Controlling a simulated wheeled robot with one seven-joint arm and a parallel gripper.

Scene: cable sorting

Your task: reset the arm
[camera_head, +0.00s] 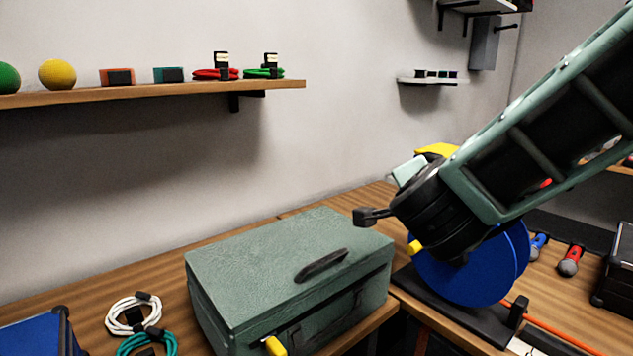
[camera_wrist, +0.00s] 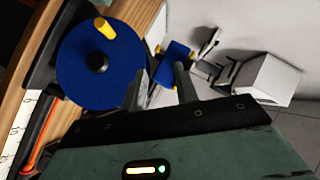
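My arm comes in from the upper right of the head view, over the right part of the bench, with its wrist in front of a blue cable reel (camera_head: 478,272). The fingers of my gripper cannot be made out clearly there. In the wrist view my gripper (camera_wrist: 160,66) has its two grey fingers apart, with nothing held between them. The blue reel (camera_wrist: 82,72) with a yellow knob lies left of the fingers. A blue and yellow item (camera_wrist: 174,62) shows beyond the fingers.
A green toolbox (camera_head: 270,265) stands closed on the bench, left of my wrist. White (camera_head: 122,312) and green (camera_head: 135,346) cable coils lie left of it. A wooden wall shelf (camera_head: 150,91) holds balls and cables. Blue and red-handled tools (camera_head: 570,261) lie at right.

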